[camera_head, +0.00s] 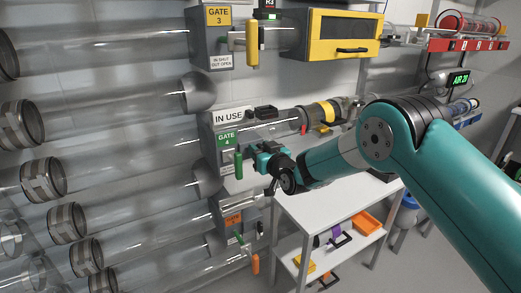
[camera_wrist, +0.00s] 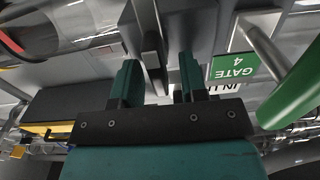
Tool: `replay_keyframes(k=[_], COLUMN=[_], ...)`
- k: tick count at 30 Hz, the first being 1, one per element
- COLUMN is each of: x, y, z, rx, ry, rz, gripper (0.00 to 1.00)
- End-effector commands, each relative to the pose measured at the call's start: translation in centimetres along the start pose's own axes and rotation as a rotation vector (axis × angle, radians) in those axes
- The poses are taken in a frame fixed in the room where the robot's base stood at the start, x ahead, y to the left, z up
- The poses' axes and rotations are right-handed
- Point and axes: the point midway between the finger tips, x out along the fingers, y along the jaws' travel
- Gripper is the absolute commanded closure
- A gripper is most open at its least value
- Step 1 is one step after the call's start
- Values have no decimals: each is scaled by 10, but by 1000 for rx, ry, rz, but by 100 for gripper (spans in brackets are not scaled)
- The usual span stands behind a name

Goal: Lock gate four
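Gate four's grey housing carries a green "GATE 4" sign (camera_head: 228,138) below a white "IN USE" plate (camera_head: 228,115). Its green handle (camera_head: 238,164) hangs down upright in front of the housing. In the wrist view the sign (camera_wrist: 232,66) is upside down, and the green handle (camera_wrist: 297,88) on its grey rod is close at the right, outside my fingers. My gripper (camera_head: 262,152) is just right of the handle in the head view. In the wrist view my gripper (camera_wrist: 158,82) has its teal fingers apart. A grey bar (camera_wrist: 149,45) shows between and beyond them; contact is unclear.
Gate three's yellow handle (camera_head: 252,44) and a yellow-framed box (camera_head: 343,36) are above. Clear tubes (camera_head: 120,145) run along the left. A white table (camera_head: 330,205) stands below my arm, with an orange tray (camera_head: 367,222) on its lower shelf.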

Motion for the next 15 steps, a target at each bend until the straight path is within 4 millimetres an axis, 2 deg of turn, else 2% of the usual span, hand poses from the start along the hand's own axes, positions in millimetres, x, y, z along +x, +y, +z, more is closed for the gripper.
replay_keyframes(k=[1, 5, 6, 15], x=[0, 0, 0, 0], y=[0, 0, 0, 0], z=[0, 0, 0, 0], rx=[0, 0, 0, 14], ry=[0, 0, 0, 0], rz=[0, 0, 0, 0], gripper=[68, 97, 100, 100])
